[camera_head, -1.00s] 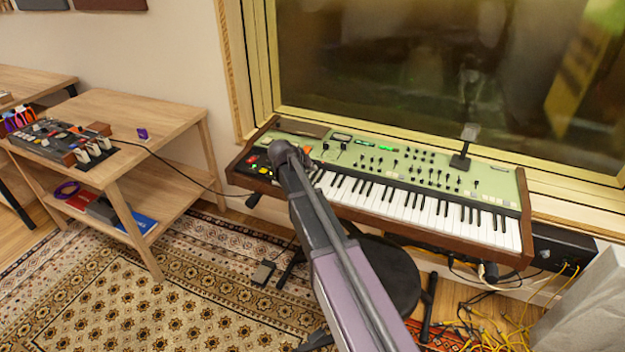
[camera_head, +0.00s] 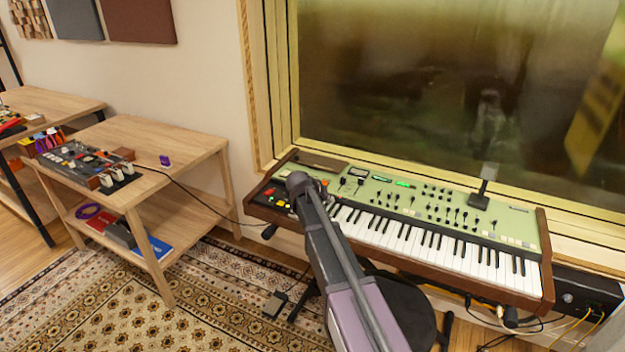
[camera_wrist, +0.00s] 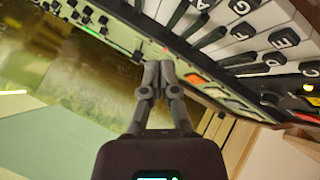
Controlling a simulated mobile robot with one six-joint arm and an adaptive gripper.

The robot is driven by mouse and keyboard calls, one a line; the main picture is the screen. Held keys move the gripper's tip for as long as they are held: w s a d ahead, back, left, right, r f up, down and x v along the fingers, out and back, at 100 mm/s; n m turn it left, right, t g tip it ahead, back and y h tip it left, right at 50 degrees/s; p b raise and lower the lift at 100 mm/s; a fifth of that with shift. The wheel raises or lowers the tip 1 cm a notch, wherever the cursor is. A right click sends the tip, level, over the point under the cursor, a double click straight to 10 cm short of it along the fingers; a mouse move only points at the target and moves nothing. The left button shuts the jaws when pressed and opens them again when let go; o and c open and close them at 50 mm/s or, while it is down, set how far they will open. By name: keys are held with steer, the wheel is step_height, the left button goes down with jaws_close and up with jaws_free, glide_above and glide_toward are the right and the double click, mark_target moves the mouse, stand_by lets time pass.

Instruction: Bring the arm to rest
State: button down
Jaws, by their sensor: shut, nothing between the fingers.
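My arm reaches up from the bottom of the head view, with its far end over the left part of a green synthesizer keyboard (camera_head: 420,205). The fingers are hidden by the arm in that view. In the wrist view my gripper (camera_wrist: 160,68) is shut and empty, its two fingertips together. The keyboard's keys (camera_wrist: 255,30) and control panel lie beyond the fingertips there. I cannot tell how far the fingertips are from the panel.
A window (camera_head: 440,90) stands behind the keyboard. A wooden side table (camera_head: 165,140) with a control unit (camera_head: 85,165) is at the left. A black stool (camera_head: 405,315) is under the keyboard. Patterned rug (camera_head: 130,310) covers the floor, with a pedal (camera_head: 275,304) on it.

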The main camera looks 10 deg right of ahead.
steer(key=s+r+g+y+p, duration=0.2)
steer(key=s+p, duration=0.2)
steer(key=s, duration=0.6)
steer(key=s+r+n+g+y+p, duration=0.1)
steer(key=s+p, duration=0.3)
steer(key=s, duration=0.7)
steer(key=s+r+g+y+p, duration=0.2)
steer(key=s+r+y+p, duration=0.1)
steer(key=s, duration=0.8)
steer(key=shift+d+r+g+y+p, duration=0.2)
steer(key=shift+g+y+p, duration=0.1)
steer(key=shift+y+p, duration=0.25)
steer(key=shift+w, duration=0.1)
